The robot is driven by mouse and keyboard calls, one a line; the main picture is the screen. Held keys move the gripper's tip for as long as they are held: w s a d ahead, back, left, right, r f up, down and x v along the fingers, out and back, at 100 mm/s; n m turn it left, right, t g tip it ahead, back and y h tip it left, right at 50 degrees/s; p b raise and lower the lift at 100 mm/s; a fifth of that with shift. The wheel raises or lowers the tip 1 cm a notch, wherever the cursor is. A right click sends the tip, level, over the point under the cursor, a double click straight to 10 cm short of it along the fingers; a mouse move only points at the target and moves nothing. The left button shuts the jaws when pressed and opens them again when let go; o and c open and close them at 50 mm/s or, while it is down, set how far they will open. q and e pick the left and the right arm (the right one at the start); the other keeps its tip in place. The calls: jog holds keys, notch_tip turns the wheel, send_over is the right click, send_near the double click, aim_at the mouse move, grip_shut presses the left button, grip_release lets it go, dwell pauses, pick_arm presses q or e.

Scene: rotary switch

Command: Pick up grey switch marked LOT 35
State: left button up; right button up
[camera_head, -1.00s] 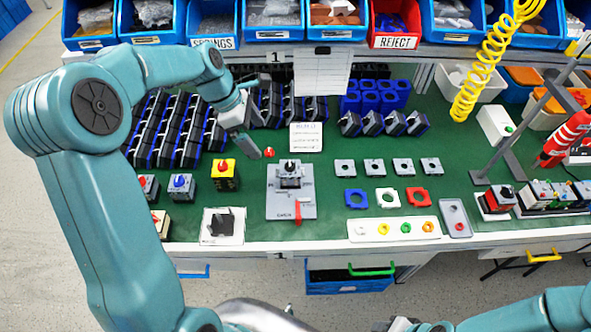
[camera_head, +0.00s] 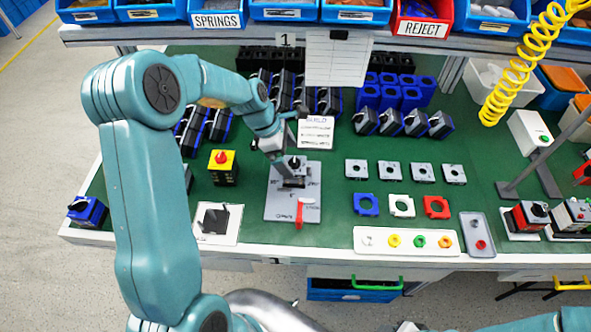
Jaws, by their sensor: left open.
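My left gripper (camera_head: 280,165) reaches in from the left and points down over the grey fixture plate (camera_head: 280,208), close to the black-knobbed switch (camera_head: 296,163) mounted there. It is open; I cannot tell whether it touches that switch. No LOT 35 marking is readable. Several grey square plates with round holes (camera_head: 388,171) lie in a row to the right of the fixture. A row of black and blue switches (camera_head: 404,123) stands behind them. My right gripper is not in view.
A yellow box with a red button (camera_head: 222,166) stands left of the fixture. A white tray of coloured rings (camera_head: 408,241) lies along the front edge. A yellow coiled hose (camera_head: 511,70) hangs at right.

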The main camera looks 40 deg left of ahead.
aim_at(290, 162)
pick_arm(q)
jog(key=shift+d+f, duration=0.2)
jog(key=shift+f, duration=0.05)
jog(key=x, duration=0.3)
jog(key=p+x, duration=0.1)
jog(key=shift+a+f, duration=0.25)
jog(key=shift+f, duration=0.2)
jog(key=shift+w+d+f, duration=0.1)
jog(key=shift+d+f, duration=0.05)
jog(key=shift+f, duration=0.15)
jog(key=shift+c, duration=0.9)
jog(key=c, duration=1.1)
